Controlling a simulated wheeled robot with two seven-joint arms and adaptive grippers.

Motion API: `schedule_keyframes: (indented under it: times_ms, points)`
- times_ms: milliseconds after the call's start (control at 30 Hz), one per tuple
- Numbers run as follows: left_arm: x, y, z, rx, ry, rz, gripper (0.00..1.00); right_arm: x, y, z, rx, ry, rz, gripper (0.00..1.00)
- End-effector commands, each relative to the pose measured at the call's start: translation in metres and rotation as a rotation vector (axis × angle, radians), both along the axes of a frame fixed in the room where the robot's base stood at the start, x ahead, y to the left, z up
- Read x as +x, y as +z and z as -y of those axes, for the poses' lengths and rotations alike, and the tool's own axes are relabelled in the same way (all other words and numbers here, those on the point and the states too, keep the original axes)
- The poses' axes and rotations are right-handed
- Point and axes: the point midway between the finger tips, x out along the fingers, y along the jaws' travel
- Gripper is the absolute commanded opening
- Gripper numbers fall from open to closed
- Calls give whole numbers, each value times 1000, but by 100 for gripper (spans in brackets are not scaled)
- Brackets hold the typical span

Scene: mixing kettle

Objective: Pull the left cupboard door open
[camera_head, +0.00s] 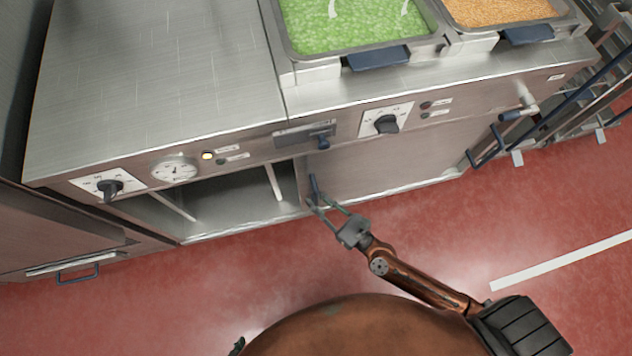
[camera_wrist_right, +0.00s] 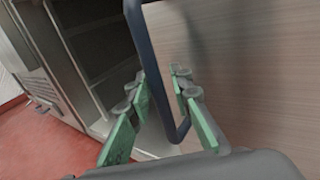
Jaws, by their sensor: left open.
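A grey metal door panel (camera_head: 390,163) stands in the cabinet front, right of an open compartment (camera_head: 235,195). A dark blue upright bar handle (camera_head: 314,185) is at the panel's left side; it also shows in the right wrist view (camera_wrist_right: 153,75). My right gripper (camera_head: 324,200) is at the handle. In the right wrist view its green-padded fingers (camera_wrist_right: 160,95) stand apart, with the handle bar between them; a firm grip is not visible. A small dark tip at the bottom edge appears to be my left gripper (camera_head: 237,346), mostly hidden by my body.
Trays of green (camera_head: 345,22) and orange (camera_head: 495,10) food sit on top. Another blue handle (camera_head: 483,152) is at the right. Red floor (camera_head: 430,230) is clear before the cabinet.

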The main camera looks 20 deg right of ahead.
Motion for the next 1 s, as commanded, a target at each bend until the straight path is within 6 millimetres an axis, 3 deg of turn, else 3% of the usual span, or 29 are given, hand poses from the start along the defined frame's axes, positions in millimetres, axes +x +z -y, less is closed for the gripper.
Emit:
schedule_keyframes:
  times_ms: [467,1000]
  points:
    - [-2,-1,-1,2,0,-5,56,-7,0,2,-2,3,-1,28]
    - [-1,0,0,1,0,-2,56,-95,-1,44,-2,3,-2,28]
